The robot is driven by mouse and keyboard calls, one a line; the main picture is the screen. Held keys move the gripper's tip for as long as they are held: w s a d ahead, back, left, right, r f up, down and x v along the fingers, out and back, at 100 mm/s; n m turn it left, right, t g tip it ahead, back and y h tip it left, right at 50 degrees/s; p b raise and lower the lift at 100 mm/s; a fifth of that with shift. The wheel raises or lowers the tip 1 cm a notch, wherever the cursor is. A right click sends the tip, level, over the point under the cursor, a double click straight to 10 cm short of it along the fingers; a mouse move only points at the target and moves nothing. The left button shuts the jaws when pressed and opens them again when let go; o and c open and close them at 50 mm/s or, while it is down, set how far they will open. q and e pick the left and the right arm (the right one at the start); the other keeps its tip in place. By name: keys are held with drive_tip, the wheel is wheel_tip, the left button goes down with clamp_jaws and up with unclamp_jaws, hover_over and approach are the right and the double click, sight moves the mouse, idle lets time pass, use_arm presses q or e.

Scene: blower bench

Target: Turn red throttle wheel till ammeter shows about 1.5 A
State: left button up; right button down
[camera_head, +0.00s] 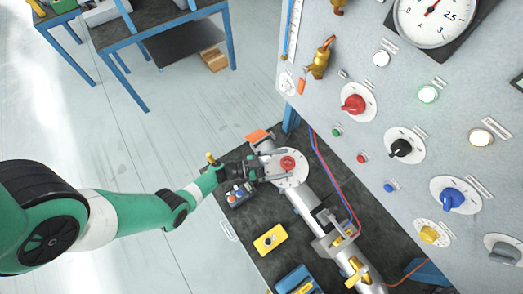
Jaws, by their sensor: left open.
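The red throttle wheel (288,163) sits on a round white plate (298,179) at the upper end of a grey pipe on the bench. My left gripper (281,166) comes in from the left and is open. Its fingertips are at the wheel's left edge, seemingly on either side of it; whether they touch it I cannot tell. The round dial (447,24), apparently the ammeter, is at the top right of the panel. Its top is cut off by the picture edge. Its red needle points up and right, but I cannot read the value. My right gripper is not in view.
The sloping grey panel (400,90) carries a red knob (354,104), a black knob (401,148), a blue knob (452,198) and lit lamps. A yellow box (270,239) and a blue tray (296,279) lie on the dark bench. Red and blue hoses run beside the pipe.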

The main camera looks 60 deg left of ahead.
use_arm(q)
drive_tip(key=p+v, duration=0.1)
drive_tip(key=v, duration=0.8)
drive_tip(key=shift+s, duration=0.35)
drive_tip(key=shift+a, duration=0.15)
